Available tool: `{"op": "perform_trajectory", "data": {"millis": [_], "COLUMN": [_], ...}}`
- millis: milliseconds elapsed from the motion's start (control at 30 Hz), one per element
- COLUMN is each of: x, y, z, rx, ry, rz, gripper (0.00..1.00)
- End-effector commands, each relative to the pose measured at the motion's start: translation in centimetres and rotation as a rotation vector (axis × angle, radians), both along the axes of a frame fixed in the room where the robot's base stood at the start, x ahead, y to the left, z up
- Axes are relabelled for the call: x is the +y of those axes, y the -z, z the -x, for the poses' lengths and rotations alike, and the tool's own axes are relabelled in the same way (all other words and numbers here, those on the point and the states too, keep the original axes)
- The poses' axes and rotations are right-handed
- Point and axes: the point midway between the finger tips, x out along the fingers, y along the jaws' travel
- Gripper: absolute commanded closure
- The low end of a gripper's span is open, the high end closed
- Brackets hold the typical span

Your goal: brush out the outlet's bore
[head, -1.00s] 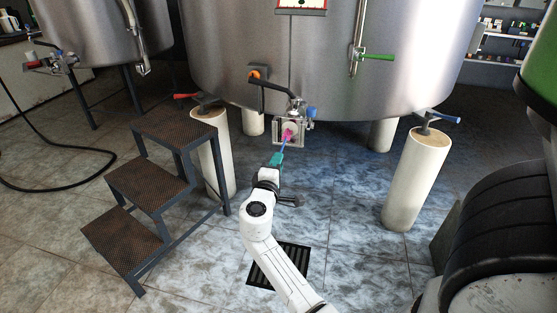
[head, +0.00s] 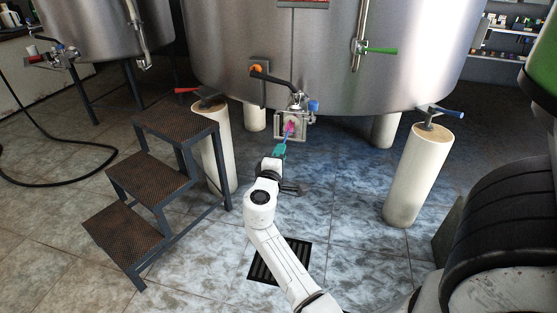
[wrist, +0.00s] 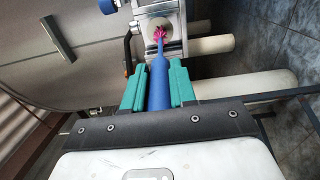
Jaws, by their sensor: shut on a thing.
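The outlet (head: 291,127) is a square metal fitting low on the front of the steel tank (head: 325,60). In the wrist view the outlet (wrist: 173,29) has a round bore. My gripper (head: 278,150) is shut on a brush with a blue handle and pink bristles (head: 290,129). In the wrist view the teal fingers of my gripper (wrist: 158,88) sit on both sides of the blue handle (wrist: 159,75). The pink bristles (wrist: 160,34) are at the mouth of the bore. I cannot tell how far in the tip reaches.
A step stool (head: 152,180) stands left of my arm. Pale tank legs (head: 418,175) stand on both sides. Valve levers with orange (head: 256,69) and blue (head: 313,106) parts are above and beside the outlet. A floor drain (head: 278,262) lies under my arm.

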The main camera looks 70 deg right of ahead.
Motion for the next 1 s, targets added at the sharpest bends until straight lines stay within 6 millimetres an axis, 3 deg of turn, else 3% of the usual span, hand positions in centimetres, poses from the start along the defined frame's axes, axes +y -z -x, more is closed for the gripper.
{"op": "perform_trajectory", "data": {"millis": [700, 1000], "x": [-3.8, -4.0], "y": [0.1, 0.0], "z": [-0.3, -0.3], "rx": [-0.001, 0.0], "ry": [0.0, 0.0], "rz": [0.0, 0.0], "gripper": [1.0, 1.0]}}
